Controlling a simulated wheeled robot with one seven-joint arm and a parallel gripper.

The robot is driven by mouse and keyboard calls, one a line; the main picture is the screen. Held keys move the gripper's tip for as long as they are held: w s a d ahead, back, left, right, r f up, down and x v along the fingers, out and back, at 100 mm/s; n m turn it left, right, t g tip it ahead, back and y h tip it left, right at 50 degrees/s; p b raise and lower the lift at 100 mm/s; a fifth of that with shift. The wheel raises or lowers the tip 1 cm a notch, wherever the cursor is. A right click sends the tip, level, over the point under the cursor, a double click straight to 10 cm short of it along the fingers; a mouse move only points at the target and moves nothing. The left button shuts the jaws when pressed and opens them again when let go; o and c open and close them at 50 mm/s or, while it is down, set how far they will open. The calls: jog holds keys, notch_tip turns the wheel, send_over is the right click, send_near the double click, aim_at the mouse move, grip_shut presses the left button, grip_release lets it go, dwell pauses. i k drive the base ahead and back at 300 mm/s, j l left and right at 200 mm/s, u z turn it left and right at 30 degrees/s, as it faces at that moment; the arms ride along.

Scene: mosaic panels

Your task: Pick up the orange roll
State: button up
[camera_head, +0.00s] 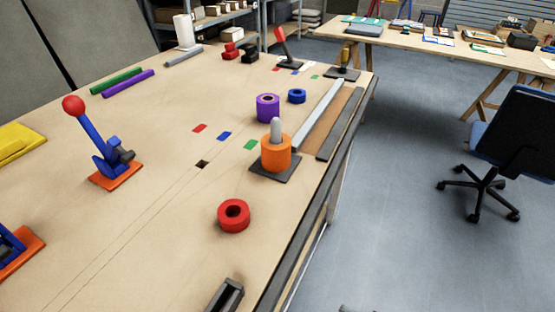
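The orange roll (276,154) stands upright on a dark square base plate (285,172), around a grey rounded peg (276,127) that sticks out of its top. It is near the right edge of the wooden table. A dark piece that seems to be part of my gripper (225,296) shows at the bottom edge, nearer than the red roll and well apart from the orange roll. The rest of it is cut off, so I cannot tell whether it is open or shut. I see nothing held.
A red roll (233,215) lies in front of the orange roll; purple (268,107) and blue (297,96) rolls lie behind it. A lever with a red ball (74,106) stands at left. Long bars (318,115) lie along the right edge. The table's middle is mostly clear.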

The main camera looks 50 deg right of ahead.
aim_at(275, 158)
jog(key=k+l+u, duration=0.45)
jog(key=k+u, duration=0.15)
jog(key=k+l+u, duration=0.1)
jog(key=k+u, duration=0.2)
jog(key=k, duration=0.15)
